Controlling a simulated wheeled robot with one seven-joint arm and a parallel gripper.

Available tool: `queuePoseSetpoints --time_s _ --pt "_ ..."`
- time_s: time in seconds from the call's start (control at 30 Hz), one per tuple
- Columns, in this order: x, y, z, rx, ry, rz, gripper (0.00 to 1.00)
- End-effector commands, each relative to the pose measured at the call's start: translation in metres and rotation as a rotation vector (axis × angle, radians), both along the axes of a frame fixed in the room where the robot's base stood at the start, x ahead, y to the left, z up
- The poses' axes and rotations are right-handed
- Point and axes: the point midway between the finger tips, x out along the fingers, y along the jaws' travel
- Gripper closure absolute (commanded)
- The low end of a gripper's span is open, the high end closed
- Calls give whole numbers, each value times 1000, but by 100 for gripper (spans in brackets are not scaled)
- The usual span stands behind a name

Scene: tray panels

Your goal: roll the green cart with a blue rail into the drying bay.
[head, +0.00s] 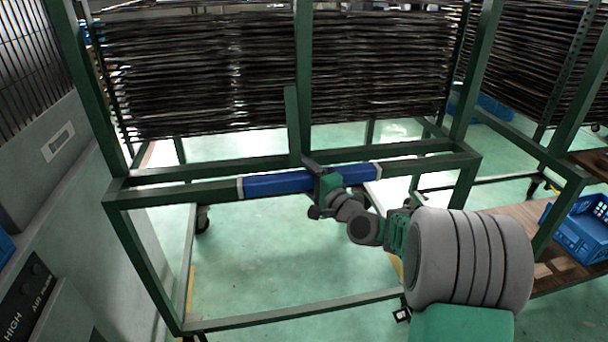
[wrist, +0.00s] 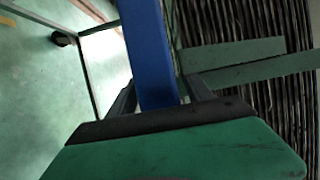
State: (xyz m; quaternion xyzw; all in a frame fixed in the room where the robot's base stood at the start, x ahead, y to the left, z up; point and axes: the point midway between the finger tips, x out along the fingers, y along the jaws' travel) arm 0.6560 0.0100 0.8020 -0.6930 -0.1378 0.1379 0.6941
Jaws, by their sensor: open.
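The green cart (head: 185,194) fills the middle of the head view, its upper part stacked with dark trays. The blue rail (head: 275,183) is a sleeve along its front crossbar, with pale bands at both ends. My gripper (head: 318,172) is at the middle of the blue rail. In the wrist view, the blue rail (wrist: 150,50) runs down between the two fingers of my gripper (wrist: 160,92), which are open with the rail between them. Whether a finger touches the rail I cannot tell. I cannot make out which place is the drying bay.
A grey machine panel (head: 40,225) stands close along the cart's left side. Another green rack with trays (head: 535,60) stands to the right, near a blue crate (head: 585,228) on a wooden shelf (head: 545,272). Green floor (head: 265,250) shows under the cart.

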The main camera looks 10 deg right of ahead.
Motion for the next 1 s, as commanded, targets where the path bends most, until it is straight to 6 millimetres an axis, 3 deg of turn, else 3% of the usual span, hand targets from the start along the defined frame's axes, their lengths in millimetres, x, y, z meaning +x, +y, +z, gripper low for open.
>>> queuePoseSetpoints --time_s 0.13,0.83,1.0 --pt "0 0 0 -1 0 0 43" --pt "-1 0 0 -1 1 0 100" --pt "-1 0 0 -1 1 0 100"
